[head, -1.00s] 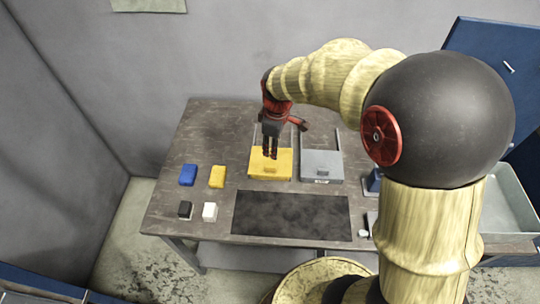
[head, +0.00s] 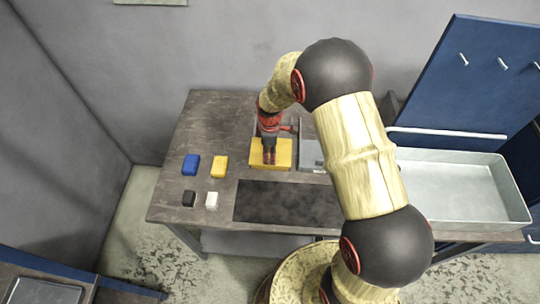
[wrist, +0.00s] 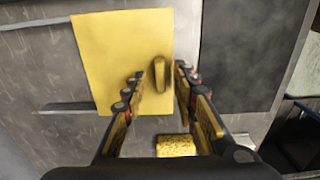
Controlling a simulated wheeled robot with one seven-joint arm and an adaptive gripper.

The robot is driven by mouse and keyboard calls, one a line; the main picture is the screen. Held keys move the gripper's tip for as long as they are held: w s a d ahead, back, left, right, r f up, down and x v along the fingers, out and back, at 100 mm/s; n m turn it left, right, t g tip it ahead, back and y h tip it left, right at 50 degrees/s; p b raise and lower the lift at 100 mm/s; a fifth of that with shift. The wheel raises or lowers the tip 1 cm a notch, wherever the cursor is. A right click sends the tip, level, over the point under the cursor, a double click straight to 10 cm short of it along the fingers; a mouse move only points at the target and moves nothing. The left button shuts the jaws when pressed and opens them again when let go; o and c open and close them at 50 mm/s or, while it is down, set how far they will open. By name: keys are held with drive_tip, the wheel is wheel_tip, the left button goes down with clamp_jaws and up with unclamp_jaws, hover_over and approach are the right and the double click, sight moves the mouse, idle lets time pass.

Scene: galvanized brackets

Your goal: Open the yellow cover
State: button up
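The yellow cover (head: 284,157) lies flat and closed on the table in the head view, beside a grey cover (head: 309,158) partly hidden by my arm. In the wrist view the yellow cover (wrist: 115,60) fills the upper middle, with its raised yellow handle (wrist: 159,74) near one edge. My gripper (head: 269,158) points down over the yellow cover. In the wrist view my gripper (wrist: 160,76) is open, with one finger on each side of the handle. I cannot tell whether the fingers touch it.
A blue block (head: 191,164), a yellow block (head: 219,166), a black block (head: 189,198) and a white block (head: 212,200) lie at the left of the table. A dark mat (head: 288,202) lies in front. A metal tray (head: 465,190) stands at the right.

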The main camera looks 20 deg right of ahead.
drive_tip(key=shift+f, duration=0.5)
clamp_jaws()
idle(0.7)
